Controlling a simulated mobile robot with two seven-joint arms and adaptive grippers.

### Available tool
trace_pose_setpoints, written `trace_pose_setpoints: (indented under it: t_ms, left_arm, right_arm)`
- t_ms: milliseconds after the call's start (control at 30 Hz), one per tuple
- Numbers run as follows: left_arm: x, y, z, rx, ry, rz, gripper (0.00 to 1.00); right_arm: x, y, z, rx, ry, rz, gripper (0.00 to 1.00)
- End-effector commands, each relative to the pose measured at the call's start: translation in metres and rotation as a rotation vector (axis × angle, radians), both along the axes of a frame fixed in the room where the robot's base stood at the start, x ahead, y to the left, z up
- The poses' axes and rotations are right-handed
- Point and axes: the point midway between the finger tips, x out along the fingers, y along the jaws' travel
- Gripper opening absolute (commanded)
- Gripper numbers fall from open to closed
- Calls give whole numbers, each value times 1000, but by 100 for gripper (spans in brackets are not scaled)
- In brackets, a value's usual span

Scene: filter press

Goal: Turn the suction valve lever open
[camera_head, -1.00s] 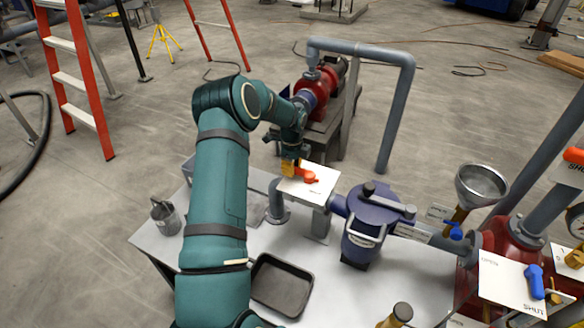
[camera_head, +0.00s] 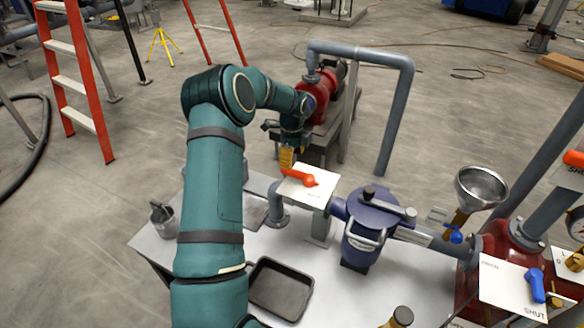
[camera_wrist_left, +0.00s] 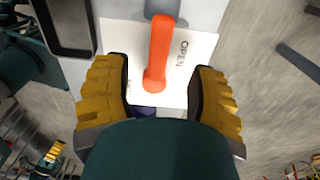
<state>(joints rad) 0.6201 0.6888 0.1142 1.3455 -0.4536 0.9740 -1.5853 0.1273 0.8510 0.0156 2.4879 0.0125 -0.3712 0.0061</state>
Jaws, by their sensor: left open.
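The suction valve lever (camera_head: 299,178) is orange-red and lies across a white plate (camera_head: 316,190); in the head view its handle points left. In the left wrist view the lever (camera_wrist_left: 160,52) points up from its round pivot end, beside the word OPEN on the plate (camera_wrist_left: 196,42). My left gripper (camera_head: 286,158) is just behind the lever, with yellow fingers. In the left wrist view my left gripper (camera_wrist_left: 160,88) is open, fingers wide apart on either side of the pivot end, with nothing held. My right gripper (camera_wrist_left: 52,152) seems to show small at the lower left.
A blue strainer pot (camera_head: 366,225) stands right of the plate. A black tray (camera_head: 280,287) lies on the table in front. A grey pipe (camera_head: 392,115) and red pump (camera_head: 318,90) are behind. A funnel (camera_head: 480,188) and a blue-levered valve (camera_head: 535,284) stand at the right.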

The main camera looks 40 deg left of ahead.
Motion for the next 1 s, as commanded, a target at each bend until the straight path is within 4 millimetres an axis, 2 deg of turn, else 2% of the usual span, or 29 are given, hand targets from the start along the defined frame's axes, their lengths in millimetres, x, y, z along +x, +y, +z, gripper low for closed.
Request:
trace_pose_setpoints:
  t_ms: [33, 133, 333, 500, 1000]
  left_arm:
    - [1, 0, 12, 2, -3, 0, 57]
    - [0, 0, 30, 2, -2, 0, 57]
    - [0, 0, 53, 0, 0, -1, 57]
    - [0, 0, 59, -2, 2, -1, 57]
    - [0, 0, 58, -1, 2, 0, 57]
  right_arm:
    - [0, 0, 0, 0, 0, 0, 47]
    - [0, 0, 0, 0, 0, 0, 47]
    - [0, 0, 0, 0, 0, 0, 47]
    - [0, 0, 0, 0, 0, 0, 47]
    - [0, 0, 0, 0, 0, 0, 47]
